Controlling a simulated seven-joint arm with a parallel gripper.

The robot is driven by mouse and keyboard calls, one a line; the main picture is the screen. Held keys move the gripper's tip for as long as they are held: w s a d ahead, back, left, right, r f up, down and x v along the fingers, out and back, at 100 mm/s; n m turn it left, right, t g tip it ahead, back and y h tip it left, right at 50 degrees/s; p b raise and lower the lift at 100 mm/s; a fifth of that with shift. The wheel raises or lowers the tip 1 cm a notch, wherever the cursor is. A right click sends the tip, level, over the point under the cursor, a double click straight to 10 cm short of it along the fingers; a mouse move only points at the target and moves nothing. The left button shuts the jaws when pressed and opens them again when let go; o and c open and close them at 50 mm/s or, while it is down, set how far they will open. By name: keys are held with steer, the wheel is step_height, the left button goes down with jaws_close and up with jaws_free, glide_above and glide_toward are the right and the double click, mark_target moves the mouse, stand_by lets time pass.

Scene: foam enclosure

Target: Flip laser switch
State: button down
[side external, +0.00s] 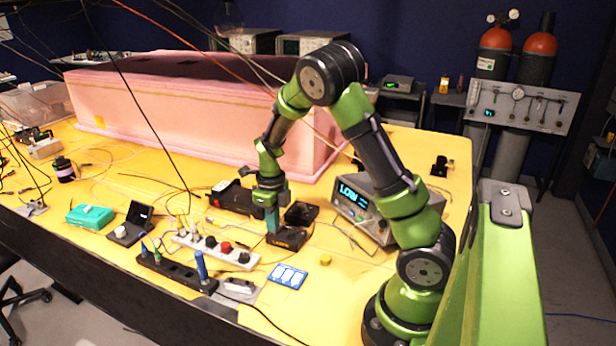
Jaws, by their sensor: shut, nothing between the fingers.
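My gripper (272,224) points straight down over the yellow table, its teal fingers shut with nothing between them. The fingertips are at the left end of a small black box (288,239) with orange marking on its front; I cannot tell whether they touch it. This box may carry the laser switch, but the switch itself is too small or hidden to make out. A grey instrument (365,208) with a lit display that seems to read LOW stands to the right of the gripper, partly behind my arm.
A white power strip (217,250) and a black strip (176,273) with upright tools lie left of the gripper. A black open box (301,213) sits close behind it. A blue card (288,277) lies in front. A large pink foam enclosure (190,120) fills the back. Loose cables cross the table.

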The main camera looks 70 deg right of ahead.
steer(key=shift+s+d+f, duration=0.15)
steer(key=shift+d+f, duration=0.25)
steer(key=shift+d, duration=0.05)
steer(key=shift+r, duration=0.15)
step_height(320, 180, up, 14)
steer(key=a, duration=0.1)
steer(key=shift+a+r, duration=0.2)
steer(key=shift+r, duration=0.05)
steer(key=shift+d+r, duration=0.1)
steer(key=shift+d, duration=1.05)
step_height(320, 180, down, 14)
steer(key=shift+f, duration=0.1)
